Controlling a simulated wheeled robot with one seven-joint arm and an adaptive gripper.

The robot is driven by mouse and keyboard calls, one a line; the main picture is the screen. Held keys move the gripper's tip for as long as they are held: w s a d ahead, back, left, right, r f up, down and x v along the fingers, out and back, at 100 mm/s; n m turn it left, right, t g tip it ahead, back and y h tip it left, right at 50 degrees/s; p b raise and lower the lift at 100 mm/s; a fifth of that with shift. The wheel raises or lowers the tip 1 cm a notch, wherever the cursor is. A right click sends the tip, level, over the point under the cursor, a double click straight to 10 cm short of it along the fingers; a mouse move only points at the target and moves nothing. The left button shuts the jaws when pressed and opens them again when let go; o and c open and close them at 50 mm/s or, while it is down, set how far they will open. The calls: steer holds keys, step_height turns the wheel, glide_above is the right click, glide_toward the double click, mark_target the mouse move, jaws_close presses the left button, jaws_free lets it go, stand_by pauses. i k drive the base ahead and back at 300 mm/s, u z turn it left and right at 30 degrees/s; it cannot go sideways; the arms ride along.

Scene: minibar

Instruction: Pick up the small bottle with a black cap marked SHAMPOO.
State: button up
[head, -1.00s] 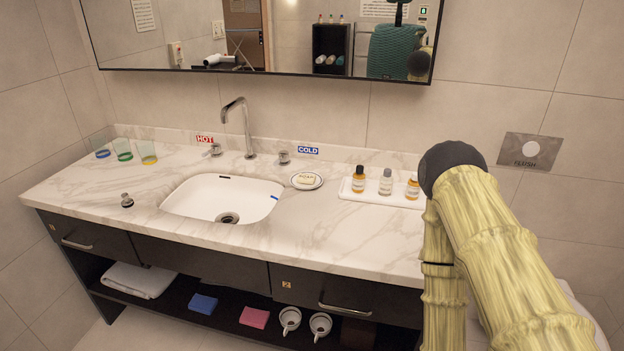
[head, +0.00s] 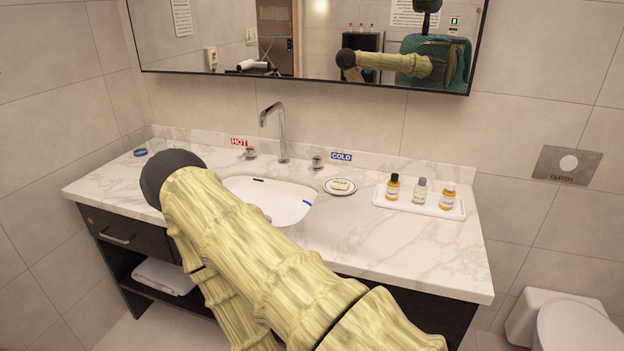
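Three small bottles stand upright on a white tray (head: 383,200) at the right of the marble counter in the head view. The left one is amber with a black cap (head: 393,188) and a pale label. The middle one is grey with a grey cap (head: 419,192). The right one is orange with a white cap (head: 447,197). The labels are too small to read. My gripper is not in view. My arm crosses the left and middle of the counter, apart from the bottles in the picture.
A soap dish (head: 340,187) sits left of the tray, beside the sink (head: 290,205). A faucet (head: 275,132) stands behind the sink. The counter (head: 420,245) in front of the tray is bare. A toilet (head: 575,325) is at the lower right. A mirror (head: 330,50) hangs above.

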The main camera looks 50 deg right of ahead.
mark_target(393, 185)
steer(key=u, duration=0.6)
steer(key=i, duration=2)
steer(key=z, duration=2.65)
